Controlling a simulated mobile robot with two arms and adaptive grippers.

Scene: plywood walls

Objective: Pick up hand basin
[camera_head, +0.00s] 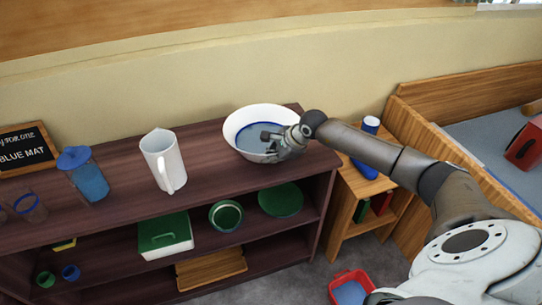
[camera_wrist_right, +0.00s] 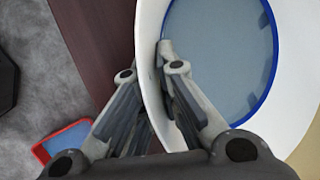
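The hand basin (camera_head: 244,116) is a round white bowl with a blue ring and blue-grey inside, on top of the dark wooden shelf (camera_head: 118,208). My right gripper (camera_head: 272,145) is at its right front rim. In the right wrist view the basin (camera_wrist_right: 221,60) fills the right side. There the fingers of my right gripper (camera_wrist_right: 152,105) straddle the white rim, one inside and one outside, drawn close together on it. The basin looks level; its underside is hidden. My left gripper is not in view.
A white jug (camera_head: 163,160) and a blue-lidded jar (camera_head: 84,175) stand left of the basin. Lower shelves hold a green-lidded box (camera_head: 165,236) and green dishes (camera_head: 281,199). A blue bottle (camera_head: 369,125) stands on a small side shelf right. A red tray (camera_head: 350,290) lies below.

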